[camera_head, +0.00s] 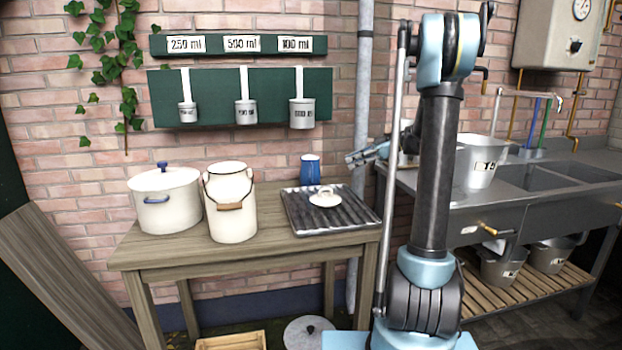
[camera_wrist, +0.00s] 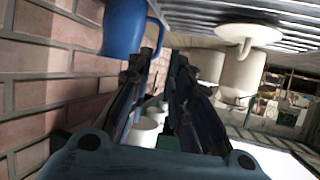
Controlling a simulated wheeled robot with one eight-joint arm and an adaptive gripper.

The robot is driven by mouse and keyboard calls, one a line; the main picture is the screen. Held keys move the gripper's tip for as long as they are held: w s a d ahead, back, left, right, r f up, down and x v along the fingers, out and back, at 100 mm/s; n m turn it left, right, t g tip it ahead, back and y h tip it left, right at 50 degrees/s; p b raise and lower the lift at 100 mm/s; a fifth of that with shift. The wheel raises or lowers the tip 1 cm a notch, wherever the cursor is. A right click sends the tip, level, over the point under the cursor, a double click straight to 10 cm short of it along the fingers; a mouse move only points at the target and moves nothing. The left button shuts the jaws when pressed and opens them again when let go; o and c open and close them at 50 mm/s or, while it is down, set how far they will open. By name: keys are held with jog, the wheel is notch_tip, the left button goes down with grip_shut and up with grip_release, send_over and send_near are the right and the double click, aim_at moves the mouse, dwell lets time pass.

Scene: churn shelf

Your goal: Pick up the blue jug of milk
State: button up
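The blue jug (camera_head: 310,170) stands upright at the back of the wooden table, behind the metal drain tray. In the wrist view the jug (camera_wrist: 123,28) is at the upper left, with its handle towards the fingers. My gripper (camera_head: 352,158) is just to the right of the jug in the head view and points towards it. In the wrist view my gripper (camera_wrist: 164,58) has its two fingers apart with nothing held between them. The jug is outside the gap between the fingers. Its contents cannot be seen.
The ribbed drain tray (camera_head: 353,217) holds a white lid (camera_head: 325,198). A white milk can (camera_head: 231,205) and a white pot (camera_head: 165,200) stand left on the table (camera_head: 175,252). Measuring cups (camera_head: 302,113) hang above. A sink (camera_head: 520,178) and bucket (camera_head: 481,162) are at right.

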jog(key=x, duration=1.7)
jog(key=shift+w+a, duration=0.15)
jog(key=shift+a, duration=0.05)
grip_shut()
jog(key=shift+r, duration=0.1)
